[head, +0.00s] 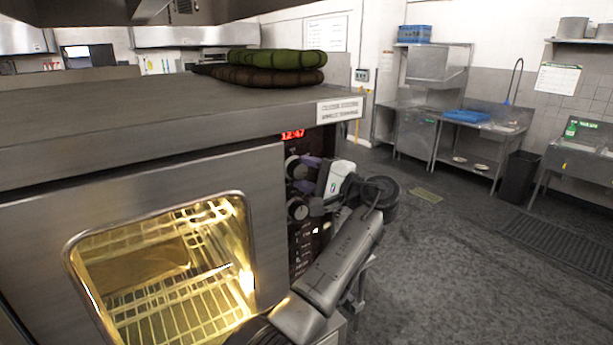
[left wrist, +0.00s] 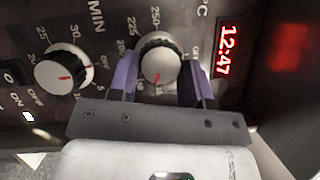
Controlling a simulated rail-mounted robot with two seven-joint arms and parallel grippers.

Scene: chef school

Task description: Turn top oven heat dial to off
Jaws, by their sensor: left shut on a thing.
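The top oven heat dial (left wrist: 160,62) is a round silver knob with a black base, on the dark control panel. Its red mark points toward the lower edge of the wrist picture, away from the OFF label at its right. In the head view the dial (head: 292,168) is the upper knob. My left gripper (head: 306,176) reaches the panel from the right, with purple fingers on either side of this dial. My right gripper is not in view.
The timer dial (left wrist: 62,68), marked MIN, sits beside the heat dial, with an on/off switch (left wrist: 14,75) beyond it. A red clock (head: 292,134) reads 12:47. The lit oven window (head: 72,250) is left of the panel. Open floor (head: 450,270) lies to the right.

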